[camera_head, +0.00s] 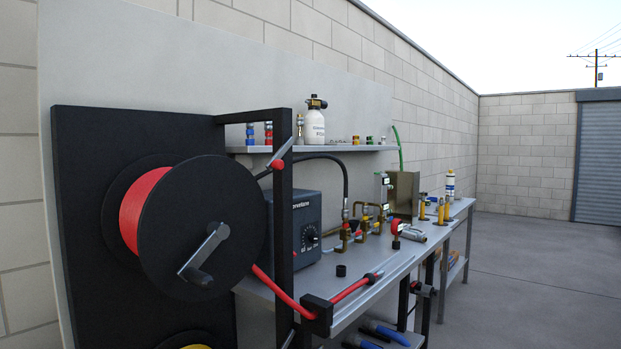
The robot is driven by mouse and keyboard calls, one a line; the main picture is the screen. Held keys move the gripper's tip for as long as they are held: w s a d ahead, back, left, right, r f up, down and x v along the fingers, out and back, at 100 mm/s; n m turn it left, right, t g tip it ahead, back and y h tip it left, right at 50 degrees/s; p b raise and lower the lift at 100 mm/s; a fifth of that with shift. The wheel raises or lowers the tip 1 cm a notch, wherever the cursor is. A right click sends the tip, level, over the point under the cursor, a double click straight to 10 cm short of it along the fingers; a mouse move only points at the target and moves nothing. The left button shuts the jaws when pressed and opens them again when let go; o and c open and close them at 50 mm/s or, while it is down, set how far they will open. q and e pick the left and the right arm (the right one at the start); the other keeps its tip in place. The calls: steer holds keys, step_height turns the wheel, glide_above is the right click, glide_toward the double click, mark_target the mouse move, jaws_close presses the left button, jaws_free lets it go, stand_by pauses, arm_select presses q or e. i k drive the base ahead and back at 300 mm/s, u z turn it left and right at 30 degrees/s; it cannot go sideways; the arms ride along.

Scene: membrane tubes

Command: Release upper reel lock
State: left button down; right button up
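The upper reel (208,228) is a large black disc wound with red hose (145,209), mounted on a black panel at the left. A grey crank (205,250) with a dark handle sits on its front face. A short grey lever (284,152) with a red end is on the black upright post just right of the reel's top. It is tilted, its red end low and left. I cannot tell for certain that this lever is the reel lock. Neither of my grippers is in view.
A black frame post (284,240) stands between the reel and the workbench (345,296). A grey control box (300,225), fittings and a red hose through a black guide (317,313) are on the bench. Part of a yellow reel (197,347) shows below. Open floor lies right.

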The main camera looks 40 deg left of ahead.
mark_target(276, 163)
steer(key=u, duration=0.35)
steer(key=i, duration=0.75)
steer(key=u, duration=0.45)
